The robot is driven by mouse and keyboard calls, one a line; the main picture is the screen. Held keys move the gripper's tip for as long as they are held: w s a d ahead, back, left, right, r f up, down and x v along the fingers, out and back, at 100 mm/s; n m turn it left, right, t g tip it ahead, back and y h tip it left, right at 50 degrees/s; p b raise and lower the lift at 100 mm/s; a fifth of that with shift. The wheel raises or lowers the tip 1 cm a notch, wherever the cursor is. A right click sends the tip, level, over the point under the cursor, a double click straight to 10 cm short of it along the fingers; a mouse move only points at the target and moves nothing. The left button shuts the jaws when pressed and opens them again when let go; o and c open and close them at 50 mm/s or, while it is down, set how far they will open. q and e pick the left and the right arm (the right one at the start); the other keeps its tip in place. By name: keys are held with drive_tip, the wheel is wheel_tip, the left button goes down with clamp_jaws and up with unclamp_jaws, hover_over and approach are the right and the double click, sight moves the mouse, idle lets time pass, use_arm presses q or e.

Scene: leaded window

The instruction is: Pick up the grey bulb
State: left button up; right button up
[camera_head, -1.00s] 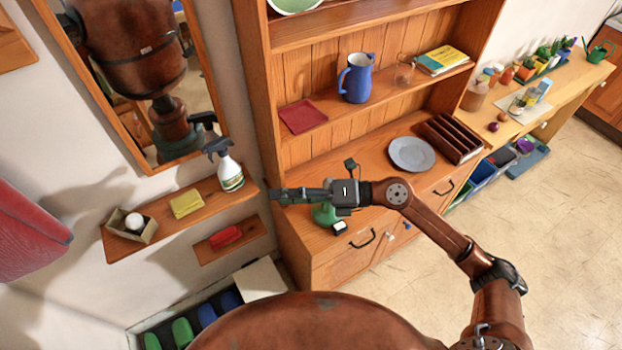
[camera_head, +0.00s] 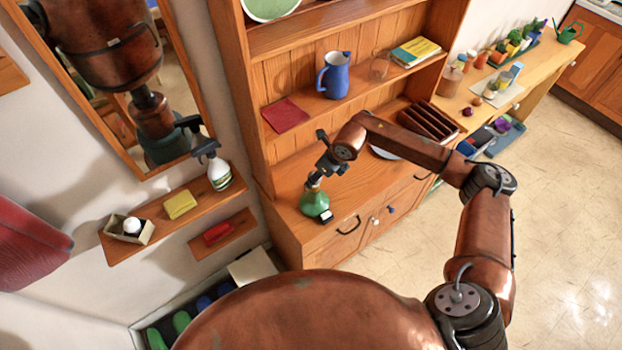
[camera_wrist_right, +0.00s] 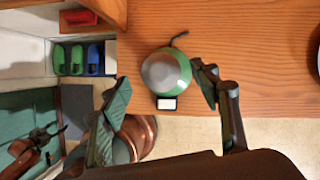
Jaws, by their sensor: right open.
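A green lamp-like base (camera_head: 314,203) stands on the cabinet's counter near its left front corner. In the right wrist view a round grey bulb (camera_wrist_right: 166,71) sits in the top of this green base. My right gripper (camera_head: 314,184) points down from above at it. In the right wrist view the fingers of my right gripper (camera_wrist_right: 163,86) are spread, one on each side of the bulb, with gaps left; nothing is held. What seems my left arm (camera_wrist_right: 28,150) shows small at the lower left; its jaws are unclear.
A white round thing (camera_head: 131,226) sits in a small open box on the wall shelf (camera_head: 160,213), with a yellow block and a spray bottle (camera_head: 218,172). A blue jug (camera_head: 334,76) and plate (camera_head: 384,152) are farther off.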

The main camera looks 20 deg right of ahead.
drive_tip(key=shift+x, duration=1.1)
drive_tip(key=c, duration=1.1)
